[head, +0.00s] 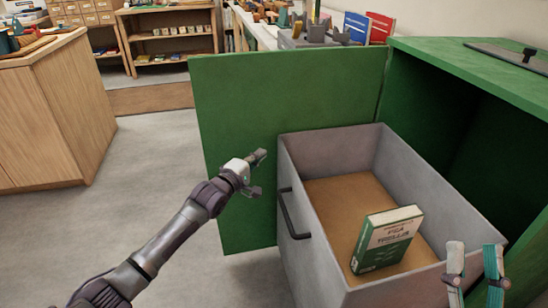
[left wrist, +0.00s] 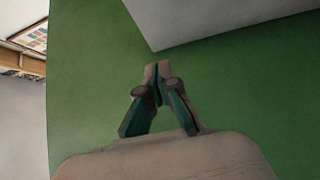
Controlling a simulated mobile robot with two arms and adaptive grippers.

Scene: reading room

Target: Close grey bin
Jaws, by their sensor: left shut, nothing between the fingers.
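The grey bin (head: 330,150) is pulled out of the green cabinet (head: 480,60), with its open top showing a brown floor. A green and white book (head: 388,238) stands tilted inside it. A dark bar handle (head: 289,214) is on the bin's left face. My left gripper (head: 262,156) is shut and empty, left of the bin's far left corner, in front of the green door. In the left wrist view its fingertips (left wrist: 158,70) meet, with a grey surface (left wrist: 210,18), likely the bin, above. My right gripper (head: 475,248) is open and empty at the bin's near right rim.
The cabinet's green door (head: 235,110) stands open behind the bin. It also fills much of the left wrist view (left wrist: 90,80). A wooden cabinet (head: 60,110) stands at the left. Bare floor (head: 150,160) lies between it and the door.

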